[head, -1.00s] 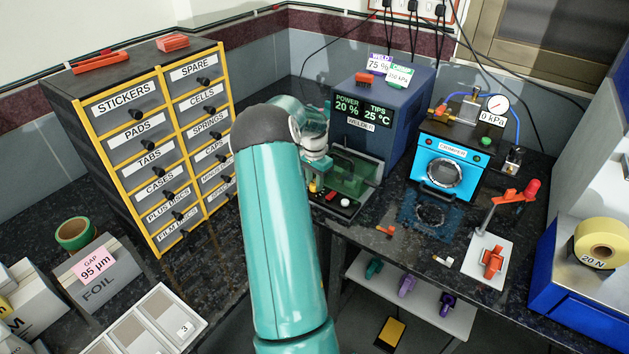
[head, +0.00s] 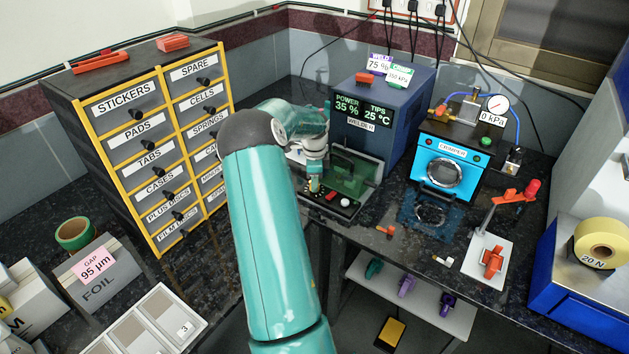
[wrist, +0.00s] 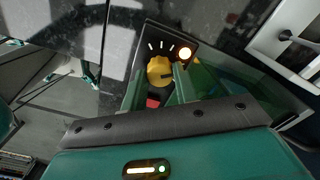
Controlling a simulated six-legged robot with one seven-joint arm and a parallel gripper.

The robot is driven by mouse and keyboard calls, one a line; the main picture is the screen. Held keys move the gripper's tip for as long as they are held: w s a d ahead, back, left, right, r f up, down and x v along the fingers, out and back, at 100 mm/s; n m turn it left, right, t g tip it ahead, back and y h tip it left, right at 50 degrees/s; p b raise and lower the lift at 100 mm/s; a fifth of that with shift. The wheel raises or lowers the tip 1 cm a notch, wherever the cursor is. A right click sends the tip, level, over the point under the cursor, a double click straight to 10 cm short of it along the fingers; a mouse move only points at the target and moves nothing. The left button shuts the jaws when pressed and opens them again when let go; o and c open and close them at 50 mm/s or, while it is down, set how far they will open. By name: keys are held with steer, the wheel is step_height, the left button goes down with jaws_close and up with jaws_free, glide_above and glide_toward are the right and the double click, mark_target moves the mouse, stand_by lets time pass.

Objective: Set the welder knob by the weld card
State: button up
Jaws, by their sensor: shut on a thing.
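The blue welder (head: 402,125) stands at the back, its display (head: 362,112) reading POWER 35 % and TIPS 25 °C. The weld card (head: 379,63) on its top reads 75 %. The yellow welder knob (wrist: 159,68) shows in the wrist view on a dark panel with white tick marks. My gripper (wrist: 160,86) is shut on the knob, its green fingers on either side. In the head view my gripper (head: 315,185) is over the left end of the welder's front panel, and the knob is mostly hidden there.
A red button and a white button (head: 345,202) sit beside the knob. A second card (head: 399,75) reads 350 kPa. The blue crimper (head: 447,165) stands to the right. The drawer cabinet (head: 140,140) stands close on the left.

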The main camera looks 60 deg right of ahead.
steer(key=shift+m, duration=0.3)
steer(key=o, duration=1)
steer(key=shift+r, duration=0.1)
